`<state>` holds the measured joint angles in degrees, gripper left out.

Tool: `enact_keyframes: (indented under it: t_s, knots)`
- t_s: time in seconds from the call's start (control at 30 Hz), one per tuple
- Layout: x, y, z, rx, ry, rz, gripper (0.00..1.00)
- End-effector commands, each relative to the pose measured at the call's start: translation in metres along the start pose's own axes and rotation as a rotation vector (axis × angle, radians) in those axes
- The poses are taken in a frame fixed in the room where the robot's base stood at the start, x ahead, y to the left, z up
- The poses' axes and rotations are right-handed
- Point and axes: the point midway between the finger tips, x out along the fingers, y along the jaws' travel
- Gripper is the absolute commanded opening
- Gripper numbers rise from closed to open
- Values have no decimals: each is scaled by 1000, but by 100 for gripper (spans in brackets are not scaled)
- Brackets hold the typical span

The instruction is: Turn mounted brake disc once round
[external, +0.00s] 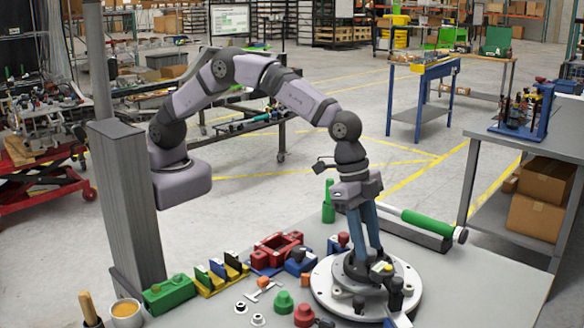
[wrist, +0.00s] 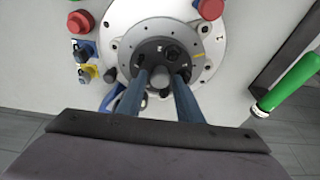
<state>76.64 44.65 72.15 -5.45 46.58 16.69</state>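The mounted brake disc (external: 325,285) is a pale round plate with holes around a dark hub, lying flat at the bench's front right. In the wrist view the disc (wrist: 122,28) shows its dark hub (wrist: 155,50) with several black studs and a short yellow mark (wrist: 198,55). My gripper (external: 366,258) points down over the hub with its two blue fingers spread apart. In the wrist view the fingertips of my gripper (wrist: 161,78) lie apart over the hub's near edge. Whether they touch the hub or its studs is unclear.
Red (external: 278,248) and blue fixture blocks, a green block (external: 169,294), green and red knobs and a cup (external: 126,313) crowd the bench left of the disc. A green-handled tool (external: 428,223) lies behind right. The bench right of the disc is clear.

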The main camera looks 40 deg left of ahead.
Motion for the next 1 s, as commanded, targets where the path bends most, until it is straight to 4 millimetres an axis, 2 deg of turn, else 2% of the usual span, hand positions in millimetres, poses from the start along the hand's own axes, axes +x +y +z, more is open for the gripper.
enact_keyframes:
  t_s: [0.43,0.77,1.0]
  knots:
    - [0,-1,0,250,-1,78,33]
    - [0,0,0,316,-1,99,33]
    - [-1,-1,0,489,0,152,33]
